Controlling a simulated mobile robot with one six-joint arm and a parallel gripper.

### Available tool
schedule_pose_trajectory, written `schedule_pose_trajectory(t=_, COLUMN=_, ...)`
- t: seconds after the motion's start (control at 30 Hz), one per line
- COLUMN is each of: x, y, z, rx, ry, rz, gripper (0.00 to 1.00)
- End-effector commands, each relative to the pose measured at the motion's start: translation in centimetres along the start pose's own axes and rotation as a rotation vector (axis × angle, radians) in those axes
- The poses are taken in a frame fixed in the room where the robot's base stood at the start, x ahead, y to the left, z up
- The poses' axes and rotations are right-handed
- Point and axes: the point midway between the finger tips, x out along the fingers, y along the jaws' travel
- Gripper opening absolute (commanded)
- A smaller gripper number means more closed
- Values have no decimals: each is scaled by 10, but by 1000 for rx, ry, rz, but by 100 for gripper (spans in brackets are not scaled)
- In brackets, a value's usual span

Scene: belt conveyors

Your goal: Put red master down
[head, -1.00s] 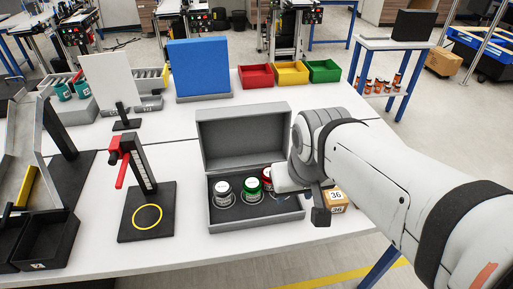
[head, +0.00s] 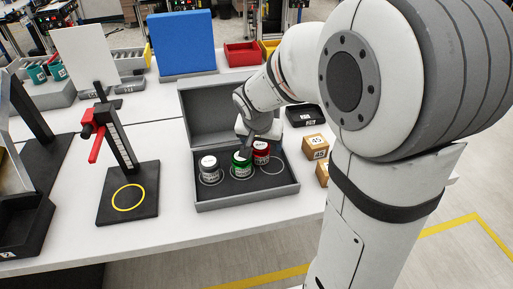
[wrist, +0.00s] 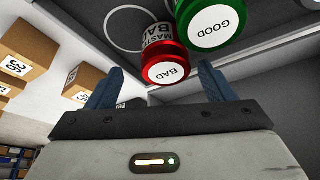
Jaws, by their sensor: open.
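The red master (head: 261,153) is a jar with a red lid marked BAD in the wrist view (wrist: 165,65). It stands in the open grey case (head: 250,196), right of the green master (head: 241,164), marked GOOD (wrist: 211,20). An empty ring (wrist: 125,28) on the case floor shows beside it; the red master looks off that ring. My gripper (wrist: 157,88) is open, its fingers apart on either side of the red lid in the picture. In the head view my wrist hides the fingertips. Whether they touch the jar, I cannot tell.
A silver-white jar (head: 209,169) stands at the case's left. A black stand with a yellow ring (head: 128,198) and red lever is left of the case. Small numbered cartons (head: 315,146) and a black tray (head: 305,115) lie to the right. The raised case lid is behind.

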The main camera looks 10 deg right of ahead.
Motion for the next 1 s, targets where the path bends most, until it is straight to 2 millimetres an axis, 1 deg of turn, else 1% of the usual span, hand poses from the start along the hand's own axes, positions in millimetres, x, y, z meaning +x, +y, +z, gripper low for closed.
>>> schedule_pose_trajectory(t=0.2, x=31, y=-7, z=6, rx=-4, ry=-5, rz=1, gripper=76)
schedule_pose_trajectory(t=0.3, x=43, y=-7, z=6, rx=-3, ry=-3, rz=1, gripper=76)
schedule_pose_trajectory(t=0.43, x=48, y=-7, z=6, rx=-1, ry=-2, rz=-1, gripper=76)
schedule_pose_trajectory(t=0.63, x=48, y=-7, z=6, rx=-2, ry=-1, rz=-1, gripper=75)
schedule_pose_trajectory(t=1.0, x=48, y=-8, z=6, rx=-3, ry=-1, rz=-2, gripper=45)
